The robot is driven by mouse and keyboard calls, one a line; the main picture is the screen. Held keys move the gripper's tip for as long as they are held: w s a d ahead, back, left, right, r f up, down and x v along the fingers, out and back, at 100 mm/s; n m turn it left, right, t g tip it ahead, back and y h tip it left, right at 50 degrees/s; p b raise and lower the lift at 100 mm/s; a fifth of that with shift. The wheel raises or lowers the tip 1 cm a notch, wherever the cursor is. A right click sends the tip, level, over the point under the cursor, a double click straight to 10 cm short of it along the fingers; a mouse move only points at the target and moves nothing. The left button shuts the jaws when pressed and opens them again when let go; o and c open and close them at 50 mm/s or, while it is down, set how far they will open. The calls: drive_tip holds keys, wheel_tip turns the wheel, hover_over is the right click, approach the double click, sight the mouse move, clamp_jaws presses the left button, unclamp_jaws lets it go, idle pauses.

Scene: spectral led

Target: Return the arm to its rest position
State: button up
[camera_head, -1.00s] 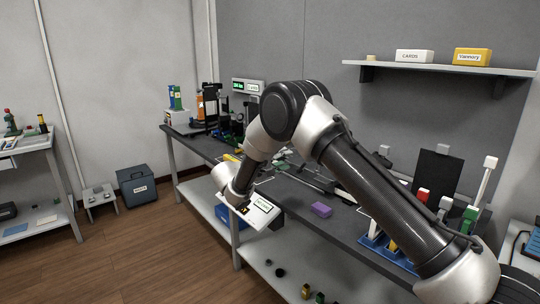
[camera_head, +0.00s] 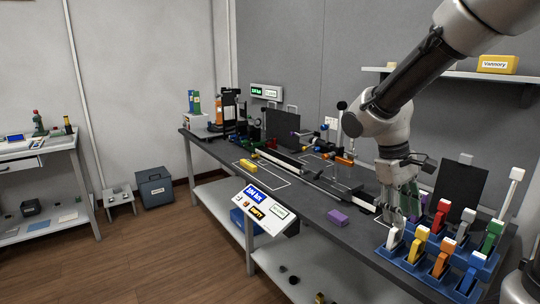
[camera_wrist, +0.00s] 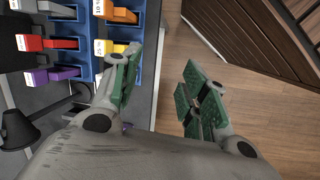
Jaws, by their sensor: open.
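My gripper (camera_head: 402,200) hangs fingers down over the right part of the dark workbench (camera_head: 316,205), just left of and behind the blue rack. In the wrist view my gripper (camera_wrist: 160,88) has its two green-padded fingers apart, with nothing between them; the bench edge and the wood floor show beyond. My arm comes in from the top right in the head view and bends at the wrist. The blue rack (camera_head: 428,266) holds several coloured pieces, among them a yellow one (camera_head: 417,245) and an orange one (camera_head: 442,258).
A purple block (camera_head: 338,218) lies near the front edge. A yellow block (camera_head: 248,164) lies farther left inside a marked outline. A tilted button panel (camera_head: 262,209) sits at the front edge. A dark upright panel (camera_head: 459,192) stands behind the rack. A shelf (camera_head: 450,76) hangs on the wall.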

drive_tip(key=s+d+r+m+t+y, duration=0.1)
drive_tip(key=s+d+r+m+t, duration=0.1)
drive_tip(key=s+r, duration=0.2)
drive_tip(key=s+d+r+m+t+y, duration=0.2)
drive_tip(key=s+d+r+t, duration=0.1)
drive_tip(key=s, duration=0.6)
drive_tip(key=shift+s+d+r+m+t, duration=0.2)
drive_tip(key=shift+r+m+t, duration=0.15)
drive_tip(key=shift+r, duration=0.45)
